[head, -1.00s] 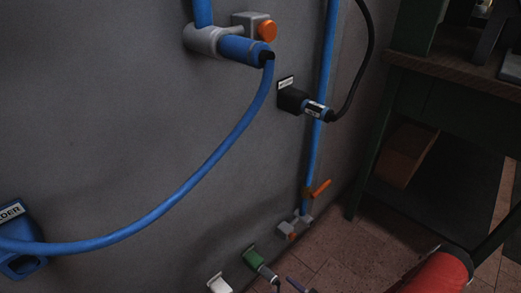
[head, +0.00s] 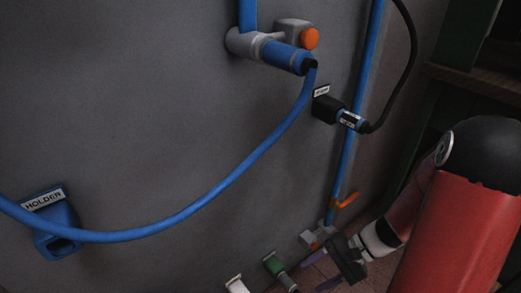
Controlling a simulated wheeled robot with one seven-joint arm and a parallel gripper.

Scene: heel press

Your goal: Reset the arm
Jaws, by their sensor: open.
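My gripper (head: 346,260) is at the lower right, in front of the wall's foot and below the orange-handled valve (head: 346,200). It is open, and I see nothing held in it. My red and black arm fills the lower right corner. A blue plug (head: 287,56) with a blue hose (head: 235,178) sits in a grey pipe fitting at the top.
A black plug (head: 340,115) with a black cable sits on the wall beside a vertical blue pipe (head: 362,95). Green (head: 275,265) and white (head: 236,285) connectors are low on the wall. A dark bench (head: 470,82) stands at the right.

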